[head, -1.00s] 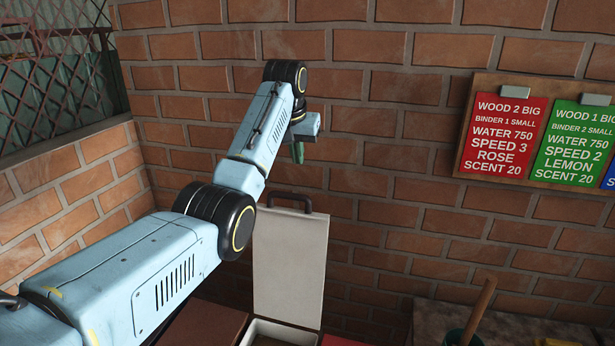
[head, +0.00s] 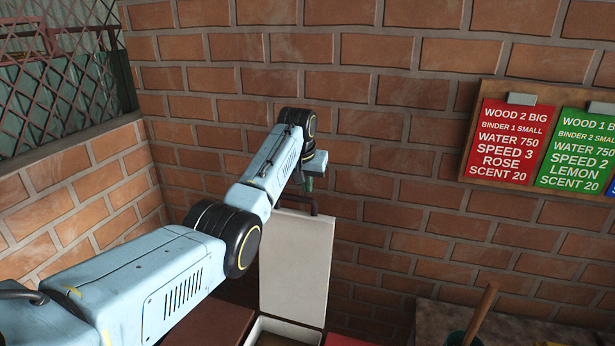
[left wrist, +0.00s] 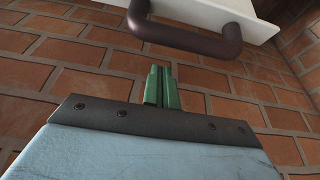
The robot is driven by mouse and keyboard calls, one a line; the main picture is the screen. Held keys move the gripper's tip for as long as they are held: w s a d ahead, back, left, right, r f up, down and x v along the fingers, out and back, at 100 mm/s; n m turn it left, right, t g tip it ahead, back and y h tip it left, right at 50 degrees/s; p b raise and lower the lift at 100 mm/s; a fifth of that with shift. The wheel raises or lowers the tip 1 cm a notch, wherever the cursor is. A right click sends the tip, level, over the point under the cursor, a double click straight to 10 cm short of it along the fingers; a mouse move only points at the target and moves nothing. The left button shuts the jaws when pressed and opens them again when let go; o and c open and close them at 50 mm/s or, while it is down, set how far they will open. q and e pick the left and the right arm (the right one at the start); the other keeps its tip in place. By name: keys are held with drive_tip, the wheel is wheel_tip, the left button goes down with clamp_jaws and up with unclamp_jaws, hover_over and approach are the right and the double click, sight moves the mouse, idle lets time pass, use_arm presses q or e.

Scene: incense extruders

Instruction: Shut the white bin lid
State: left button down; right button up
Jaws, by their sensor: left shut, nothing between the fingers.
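The white bin lid (head: 294,268) stands open and upright against the brick wall in the head view. A dark handle (head: 297,203) is on its top edge. Below it is the light rim of the white bin (head: 262,330), cut off by the frame's bottom. My left gripper (head: 310,184) is at the height of the handle, close to it. In the left wrist view my green fingers (left wrist: 162,85) are shut and empty, with the handle (left wrist: 185,37) and lid edge (left wrist: 205,12) just beyond them. My right gripper is not in view.
A worktop (head: 440,315) with a wooden-handled tool (head: 482,310) in a green container is at lower right. A recipe board (head: 465,170) hangs on the wall.

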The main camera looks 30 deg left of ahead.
use_arm(q)
drive_tip(key=shift+s+d+p, duration=0.15)
drive_tip(key=shift+s+p, duration=0.1)
drive_tip(key=shift+s, duration=0.4)
drive_tip(key=shift+s+d+p, duration=0.15)
drive_tip(key=shift+s+p, duration=0.1)
drive_tip(key=shift+s, duration=0.4)
